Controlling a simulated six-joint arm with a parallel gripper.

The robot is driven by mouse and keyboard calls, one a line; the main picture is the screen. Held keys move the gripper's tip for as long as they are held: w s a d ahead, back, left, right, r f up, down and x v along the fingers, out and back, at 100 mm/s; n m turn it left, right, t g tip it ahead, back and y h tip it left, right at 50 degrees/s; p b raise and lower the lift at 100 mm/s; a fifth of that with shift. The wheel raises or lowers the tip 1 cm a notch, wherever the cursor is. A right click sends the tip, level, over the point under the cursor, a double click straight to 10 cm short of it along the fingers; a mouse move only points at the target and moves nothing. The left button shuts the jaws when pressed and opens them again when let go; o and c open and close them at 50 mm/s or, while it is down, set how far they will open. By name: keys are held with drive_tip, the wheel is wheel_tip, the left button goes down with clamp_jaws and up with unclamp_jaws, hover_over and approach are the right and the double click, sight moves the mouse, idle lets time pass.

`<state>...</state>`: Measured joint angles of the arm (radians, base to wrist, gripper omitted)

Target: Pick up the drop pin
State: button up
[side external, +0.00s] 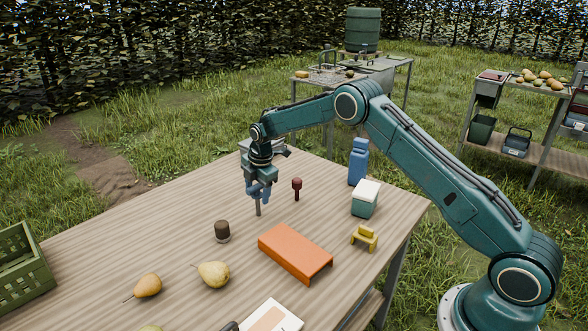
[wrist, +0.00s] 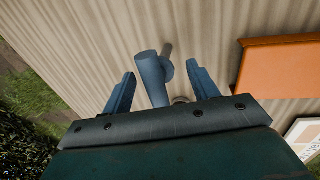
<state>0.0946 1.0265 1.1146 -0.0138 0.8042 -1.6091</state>
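The drop pin, as I take it, is a blue-grey piece with a thick cylindrical cross handle, a collar and a thin shaft. In the wrist view, the drop pin (wrist: 152,72) lies between my two fingers, with gaps on both sides.
On the wooden table (side external: 130,240), a dark red-headed piece (side external: 297,188) stands close behind right. A dark cylinder (side external: 222,230) and orange tray-like block (side external: 295,253) are in front. Pears (side external: 213,274), a blue bottle (side external: 358,162), a white-lidded box (side external: 366,199) and a yellow piece (side external: 364,237) stand around.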

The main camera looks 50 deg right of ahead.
drive_tip(key=c, duration=1)
drive_tip(key=shift+r, duration=0.1)
drive_tip(key=shift+c, duration=0.2)
wheel_tip(320, 180, up, 20)
idle(0.4)
